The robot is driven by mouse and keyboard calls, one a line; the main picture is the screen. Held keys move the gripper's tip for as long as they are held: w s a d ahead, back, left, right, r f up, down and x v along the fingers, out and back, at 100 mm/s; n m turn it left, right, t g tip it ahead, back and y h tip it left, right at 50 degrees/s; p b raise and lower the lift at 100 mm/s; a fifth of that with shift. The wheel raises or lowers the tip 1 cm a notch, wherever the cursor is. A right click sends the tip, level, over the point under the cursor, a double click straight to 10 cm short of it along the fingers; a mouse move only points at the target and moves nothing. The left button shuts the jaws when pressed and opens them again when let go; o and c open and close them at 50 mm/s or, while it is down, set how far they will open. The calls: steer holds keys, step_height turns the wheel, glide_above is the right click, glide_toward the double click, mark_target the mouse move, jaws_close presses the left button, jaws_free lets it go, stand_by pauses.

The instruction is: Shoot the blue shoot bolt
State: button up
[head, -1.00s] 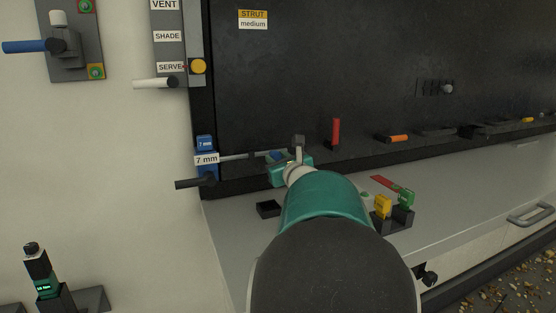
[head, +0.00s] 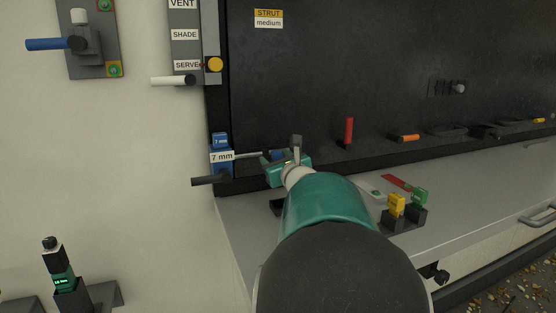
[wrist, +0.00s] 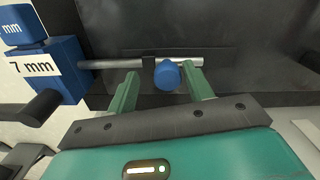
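The blue shoot bolt shows in the wrist view as a grey rod (wrist: 115,63) with a round blue knob (wrist: 167,76). The rod runs sideways along the dark panel, out of a blue block marked 7 mm (wrist: 62,68). The block also shows in the head view (head: 221,168). My gripper (wrist: 162,90) is open, with one green finger on each side of the knob and gaps to both. In the head view my gripper (head: 277,159) is at the rod's right end and partly hides the knob.
A black handle (head: 206,181) sticks out below the blue block. A red upright peg (head: 349,132) and an orange handle (head: 405,138) are to the right on the ledge. Yellow (head: 397,205) and green (head: 419,196) pieces stand in a dark holder on the grey worktop.

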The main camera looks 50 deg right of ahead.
steer(key=shift+s+d, duration=0.15)
steer(key=shift+s, duration=0.05)
steer(key=v, duration=1.3)
steer(key=shift+s+a, duration=0.25)
steer(key=shift+s, duration=0.05)
